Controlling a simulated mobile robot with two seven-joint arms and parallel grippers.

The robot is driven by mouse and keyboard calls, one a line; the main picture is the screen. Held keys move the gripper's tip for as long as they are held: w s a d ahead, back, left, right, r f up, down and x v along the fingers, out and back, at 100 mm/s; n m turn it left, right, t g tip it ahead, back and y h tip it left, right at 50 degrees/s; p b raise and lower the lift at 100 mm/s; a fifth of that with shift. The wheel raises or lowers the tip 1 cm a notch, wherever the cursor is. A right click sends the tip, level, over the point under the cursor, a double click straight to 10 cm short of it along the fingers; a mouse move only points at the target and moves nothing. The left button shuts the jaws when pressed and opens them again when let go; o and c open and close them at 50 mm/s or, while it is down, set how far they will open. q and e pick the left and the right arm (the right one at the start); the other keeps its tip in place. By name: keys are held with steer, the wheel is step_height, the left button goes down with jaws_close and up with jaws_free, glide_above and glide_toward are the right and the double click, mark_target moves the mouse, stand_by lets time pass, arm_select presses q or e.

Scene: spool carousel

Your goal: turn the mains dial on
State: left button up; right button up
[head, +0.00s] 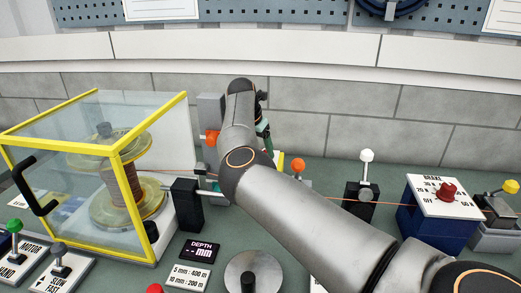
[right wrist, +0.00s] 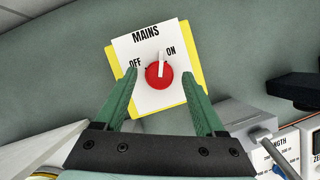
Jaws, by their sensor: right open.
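The mains dial (right wrist: 158,74) is a red round knob with a white pointer. It sits on a white plate with a yellow border (right wrist: 195,80), marked MAINS, OFF and ON. The pointer stands between OFF and ON, closer to the ON word. My right gripper (right wrist: 159,82) is open, its green fingers on either side of the knob with gaps showing; its height above the plate is hard to tell. In the head view my right arm hides the dial and most of this gripper (head: 264,130). My left gripper is not in view.
A yellow-framed clear guard (head: 150,115) covers a spool at left. A white-knobbed lever (head: 366,180) and a blue box with a red knob (head: 440,205) stand at right. In the wrist view, a dark block (right wrist: 293,90) and a LENGTH unit (right wrist: 250,135) lie right of the plate.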

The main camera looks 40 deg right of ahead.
steer(key=v, duration=0.7)
steer(key=shift+b, duration=0.35)
steer(key=shift+r, duration=0.1)
